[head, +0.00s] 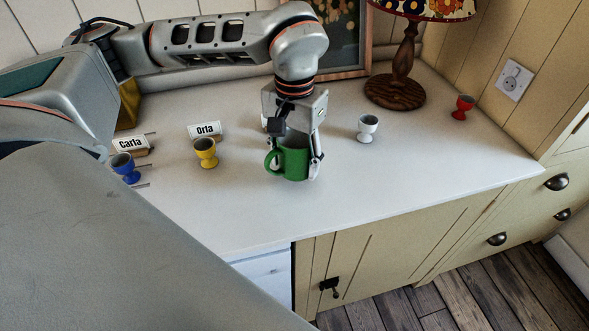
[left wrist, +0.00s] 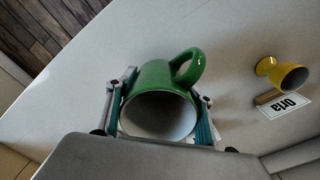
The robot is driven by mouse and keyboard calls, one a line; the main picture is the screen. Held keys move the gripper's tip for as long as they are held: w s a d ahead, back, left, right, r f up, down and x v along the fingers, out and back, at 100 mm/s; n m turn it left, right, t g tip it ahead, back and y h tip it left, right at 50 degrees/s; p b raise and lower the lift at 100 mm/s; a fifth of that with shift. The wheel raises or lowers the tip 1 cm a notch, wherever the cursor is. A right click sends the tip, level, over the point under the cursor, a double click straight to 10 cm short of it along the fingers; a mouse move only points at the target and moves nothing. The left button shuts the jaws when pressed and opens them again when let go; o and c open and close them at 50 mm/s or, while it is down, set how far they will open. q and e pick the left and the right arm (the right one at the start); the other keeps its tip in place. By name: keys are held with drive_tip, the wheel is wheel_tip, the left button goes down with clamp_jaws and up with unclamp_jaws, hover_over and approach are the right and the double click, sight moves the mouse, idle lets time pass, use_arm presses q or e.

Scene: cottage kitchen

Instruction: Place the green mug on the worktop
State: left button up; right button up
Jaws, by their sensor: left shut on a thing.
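The green mug (head: 293,160) is upright between the fingers of my left gripper (head: 296,165), which is shut on it. Its handle points left in the head view. In the left wrist view the mug (left wrist: 165,85) shows its pale inside and its handle, with a finger of my left gripper (left wrist: 162,112) on each side. The mug is at or just above the white worktop (head: 400,185); I cannot tell whether its base touches. My right gripper is not in view.
A yellow egg cup (head: 205,152) and the "Orla" card (head: 206,130) stand left of the mug, a blue egg cup (head: 125,167) and the "Carla" card (head: 131,145) farther left. A white egg cup (head: 367,128), a lamp (head: 395,92) and a red egg cup (head: 463,107) stand right. The front right worktop is clear.

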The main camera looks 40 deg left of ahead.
sight(294, 171)
use_arm(q)
drive_tip(key=shift+f, duration=1.6)
drive_tip(key=shift+f, duration=0.1)
drive_tip(key=o, duration=1.3)
drive_tip(key=shift+o, duration=0.2)
wheel_tip(294, 171, up, 12)
drive_tip(key=shift+p, duration=0.3)
